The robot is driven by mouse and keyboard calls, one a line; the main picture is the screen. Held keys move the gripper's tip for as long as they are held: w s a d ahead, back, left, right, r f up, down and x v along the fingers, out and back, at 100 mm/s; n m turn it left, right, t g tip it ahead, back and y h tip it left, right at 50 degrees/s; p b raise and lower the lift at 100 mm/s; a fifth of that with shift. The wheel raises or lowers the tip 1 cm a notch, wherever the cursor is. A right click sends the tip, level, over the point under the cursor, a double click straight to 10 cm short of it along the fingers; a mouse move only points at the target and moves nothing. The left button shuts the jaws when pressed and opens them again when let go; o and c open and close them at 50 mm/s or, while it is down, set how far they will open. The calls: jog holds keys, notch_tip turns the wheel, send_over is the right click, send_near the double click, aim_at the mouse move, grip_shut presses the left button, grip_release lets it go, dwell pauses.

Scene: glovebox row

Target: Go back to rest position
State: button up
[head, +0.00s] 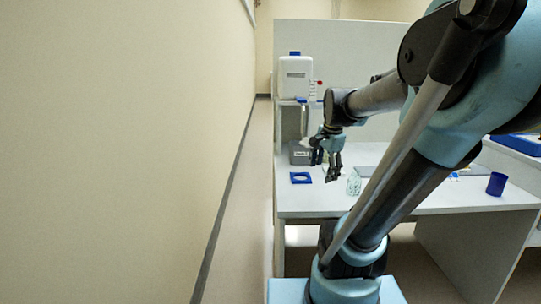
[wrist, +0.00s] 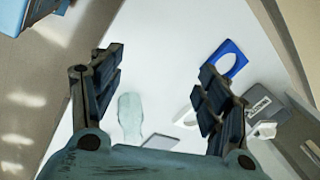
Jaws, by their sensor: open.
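My gripper (head: 326,172) is open and empty in the head view, held above the front left part of a white table (head: 420,198). A blue square piece with a round hole (head: 301,178) lies on the table, left of my gripper. It also shows in the wrist view (wrist: 238,62). A pale greenish clear vessel (head: 354,184) stands right of my gripper; a similar pale shape (wrist: 130,117) shows between the fingers in the wrist view.
A white canister with a blue cap (head: 296,78) stands on a raised shelf at the back. A grey box (head: 299,152) sits below it. A dark blue cup (head: 496,184) stands at the right. A plain wall (head: 120,150) fills the left; a narrow floor strip runs beside it.

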jog(key=s+f+n, duration=1.2)
jog(key=s+n, duration=0.1)
jog(key=s, duration=0.1)
jog(key=shift+s+g+h, duration=0.2)
jog(key=shift+g+h, duration=0.1)
jog(key=shift+w+f, duration=0.2)
jog(key=shift+w, duration=0.25)
